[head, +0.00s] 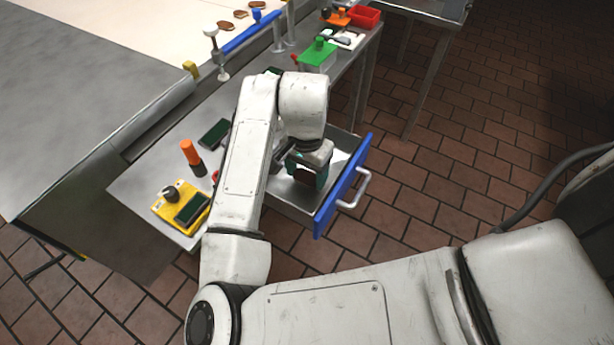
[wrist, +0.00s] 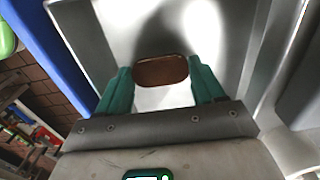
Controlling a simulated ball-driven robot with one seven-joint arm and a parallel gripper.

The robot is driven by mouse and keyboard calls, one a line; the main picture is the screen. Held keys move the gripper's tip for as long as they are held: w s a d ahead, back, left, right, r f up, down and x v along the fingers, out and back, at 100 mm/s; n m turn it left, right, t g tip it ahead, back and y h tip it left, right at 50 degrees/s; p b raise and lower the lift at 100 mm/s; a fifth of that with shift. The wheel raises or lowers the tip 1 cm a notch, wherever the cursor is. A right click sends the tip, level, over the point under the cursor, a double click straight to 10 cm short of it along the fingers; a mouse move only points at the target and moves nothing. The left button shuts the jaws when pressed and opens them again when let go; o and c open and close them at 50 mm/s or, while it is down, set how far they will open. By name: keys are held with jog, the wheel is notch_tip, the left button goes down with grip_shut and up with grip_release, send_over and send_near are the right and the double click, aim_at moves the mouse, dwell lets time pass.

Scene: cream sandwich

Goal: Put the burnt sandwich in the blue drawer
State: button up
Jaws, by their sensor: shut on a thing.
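The blue drawer (head: 332,204) is pulled open, with its bare metal inside facing up. In the wrist view its blue front (wrist: 55,55) runs along the left side. My gripper (head: 308,172) is over the open drawer, fingers pointing down. In the wrist view, my gripper's green fingers (wrist: 160,88) are shut on a dark brown sandwich (wrist: 161,71). The sandwich is held between the fingertips, over the drawer's pale inside. A shadow falls on the metal beyond it. I cannot tell how far the sandwich is above the drawer floor.
A few brown sandwiches (head: 226,26) lie on the cream belt at the upper left. The metal bench holds a yellow tray (head: 165,208), an orange-topped bottle (head: 190,153), a green box (head: 317,54) and a red bin (head: 366,17). Tiled floor lies open right of the drawer.

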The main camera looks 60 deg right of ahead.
aim_at(307, 177)
jog(key=shift+f, duration=1.25)
jog(key=shift+f, duration=0.15)
jog(key=o, duration=1)
notch_tip(307, 177, up, 12)
jog(key=shift+r+p, duration=0.2)
jog(key=shift+p, duration=0.1)
